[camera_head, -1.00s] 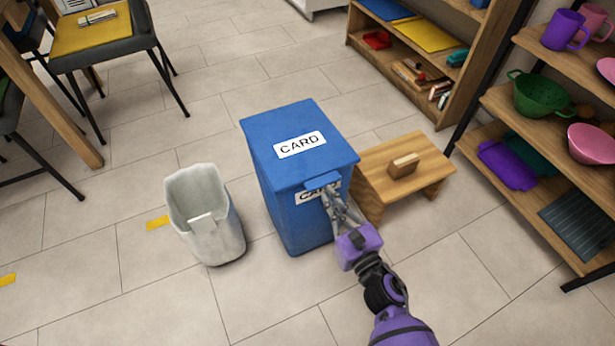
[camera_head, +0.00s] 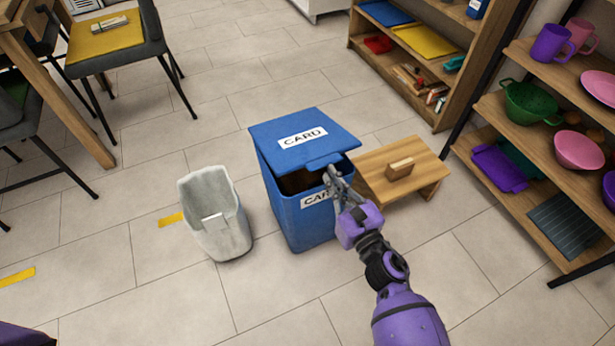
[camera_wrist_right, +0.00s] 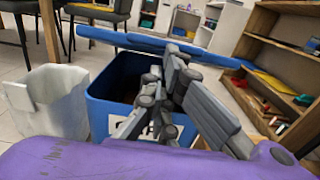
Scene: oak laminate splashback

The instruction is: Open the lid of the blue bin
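The blue bin (camera_head: 299,218) stands on the floor at the middle of the head view. Its blue lid (camera_head: 275,135), labelled CARD, is tilted partly up at the front, hinged at the back. A dark gap shows the brown inside. In the right wrist view, the lid (camera_wrist_right: 120,37) is edge-on above the bin's opening (camera_wrist_right: 115,85). My right gripper (camera_head: 331,172) is at the lid's front lip, with its fingertips up against the lip's underside or edge. Whether the fingers are closed on it is unclear. My left gripper is out of view.
A pale grey open bin (camera_head: 222,238) stands just left of the blue bin. Shelves (camera_head: 490,110) line the right side. Floor in front is clear.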

